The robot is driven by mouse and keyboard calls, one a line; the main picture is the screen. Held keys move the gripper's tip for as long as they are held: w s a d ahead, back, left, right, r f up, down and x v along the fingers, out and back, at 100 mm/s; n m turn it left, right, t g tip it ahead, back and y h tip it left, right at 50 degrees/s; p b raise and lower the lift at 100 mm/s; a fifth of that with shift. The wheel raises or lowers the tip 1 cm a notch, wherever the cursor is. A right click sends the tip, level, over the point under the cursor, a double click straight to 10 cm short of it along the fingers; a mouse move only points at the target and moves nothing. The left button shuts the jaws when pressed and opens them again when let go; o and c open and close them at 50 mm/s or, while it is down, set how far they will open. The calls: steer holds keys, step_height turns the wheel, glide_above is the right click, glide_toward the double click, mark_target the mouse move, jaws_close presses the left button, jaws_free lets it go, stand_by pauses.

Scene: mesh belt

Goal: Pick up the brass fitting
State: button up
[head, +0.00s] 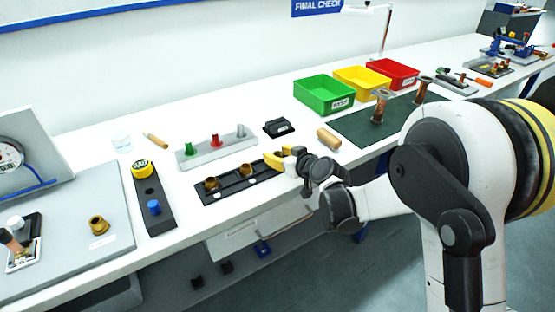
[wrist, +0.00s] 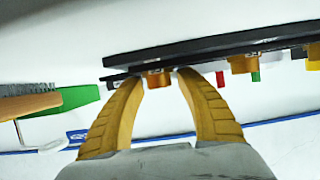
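A black rack (head: 229,186) on the white bench holds brass fittings. Two show in the head view, one at the left (head: 211,184) and one near the middle (head: 246,170). My gripper (head: 281,157), with yellow fingers, is at the rack's right end. The wrist view looks upside down. There a brass fitting (wrist: 158,80) at the rack's end lies between the parted fingertips, closer to the left one; contact is unclear. That fitting is hidden by the gripper in the head view. Further fittings (wrist: 243,64) show to the right. Another brass fitting (head: 98,225) stands on a grey board.
Behind the rack is a grey stand (head: 217,152) with green, red and grey pegs. A black block (head: 278,127) and a wooden-coloured cylinder (head: 328,137) are close to the gripper. Green (head: 324,103), yellow and red bins stand behind a dark green mat (head: 356,130).

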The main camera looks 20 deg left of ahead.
jaws_close()
steer(key=shift+r, duration=0.1)
